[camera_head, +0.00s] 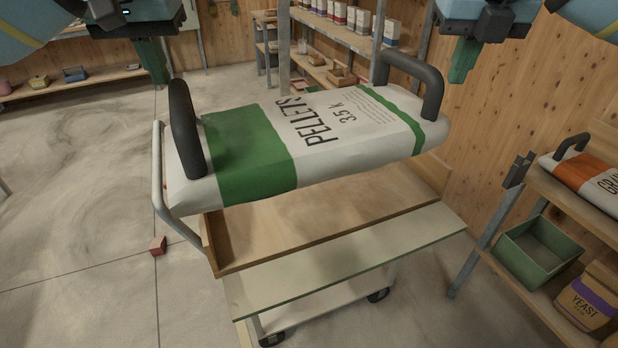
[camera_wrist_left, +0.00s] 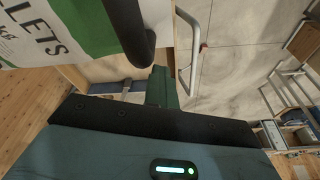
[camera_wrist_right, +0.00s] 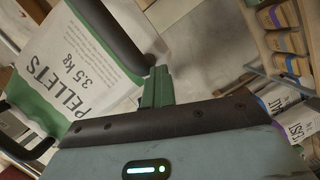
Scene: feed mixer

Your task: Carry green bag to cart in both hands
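The green-and-white pellets bag (camera_head: 290,145) lies level over the wooden cart (camera_head: 330,265), its left end out over the cart's metal push bar (camera_head: 158,175). Its underside is hidden, so I cannot tell what it rests on. It has a black handle at each end: the left one (camera_head: 187,130) and the right one (camera_head: 412,68). My left gripper (camera_head: 158,75) is beside the left handle's top, and my right gripper (camera_head: 461,75) is just right of the right handle. Neither visibly encloses its handle. In both wrist views the fingers overlap as one green block, so their opening is unclear.
A small red block (camera_head: 157,246) lies on the floor left of the cart. Shelves line the back; the left floor is mostly clear.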

